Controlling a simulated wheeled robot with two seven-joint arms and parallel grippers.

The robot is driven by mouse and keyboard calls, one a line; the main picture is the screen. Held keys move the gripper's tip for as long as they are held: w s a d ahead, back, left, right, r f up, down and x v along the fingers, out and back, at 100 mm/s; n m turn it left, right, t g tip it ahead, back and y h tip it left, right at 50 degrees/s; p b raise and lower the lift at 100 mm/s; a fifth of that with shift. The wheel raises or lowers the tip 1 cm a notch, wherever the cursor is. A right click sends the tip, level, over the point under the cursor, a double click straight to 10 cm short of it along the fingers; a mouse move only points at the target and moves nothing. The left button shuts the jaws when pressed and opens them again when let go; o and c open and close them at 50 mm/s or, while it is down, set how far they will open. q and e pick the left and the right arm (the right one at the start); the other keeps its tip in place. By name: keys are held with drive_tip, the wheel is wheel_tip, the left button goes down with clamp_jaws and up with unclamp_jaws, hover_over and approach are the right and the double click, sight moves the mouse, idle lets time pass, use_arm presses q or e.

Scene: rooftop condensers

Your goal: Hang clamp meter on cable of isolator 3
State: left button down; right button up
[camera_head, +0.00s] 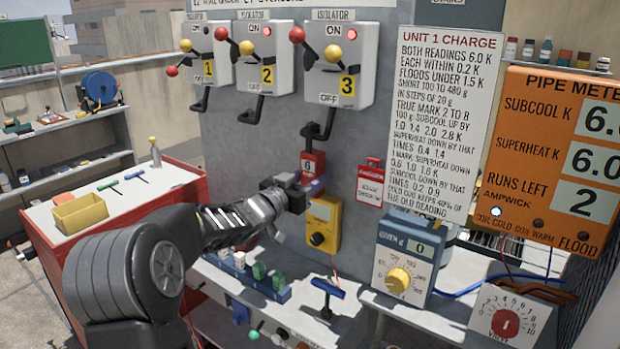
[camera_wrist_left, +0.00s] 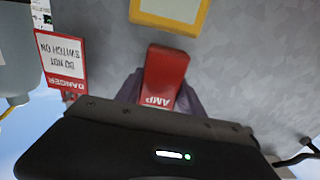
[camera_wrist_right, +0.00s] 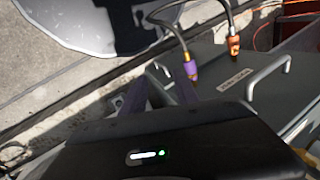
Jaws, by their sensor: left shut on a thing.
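The red clamp meter (camera_head: 312,163), showing a 6, is at the lower end of the black cable (camera_head: 326,122) of isolator 3 (camera_head: 341,66). My left gripper (camera_head: 314,184) is shut on its lower part. In the left wrist view the red meter (camera_wrist_left: 164,78), marked AMP, lies between the purple fingers. The fingers partly cover it, and I cannot tell whether its jaw is around the cable. My right gripper (camera_wrist_right: 160,88) shows only in the right wrist view, fingers apart and nothing between them.
A yellow meter (camera_head: 323,222) is on the grey panel just below the left gripper. A red-and-white danger tag (camera_head: 370,183) is to its right. A blue dial box (camera_head: 405,258) stands on the shelf. Hose ends with a purple fitting (camera_wrist_right: 190,68) lie near the right gripper.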

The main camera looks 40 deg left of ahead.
idle(0.3)
use_arm(q)
drive_tip(key=c, duration=0.6)
unclamp_jaws()
drive_tip(key=shift+c, duration=0.2)
drive_tip(key=shift+f, duration=0.1)
drive_tip(key=s+b, duration=0.1)
drive_tip(key=s, duration=0.6)
drive_tip(key=shift+s, duration=0.4)
drive_tip(key=shift+d, duration=0.1)
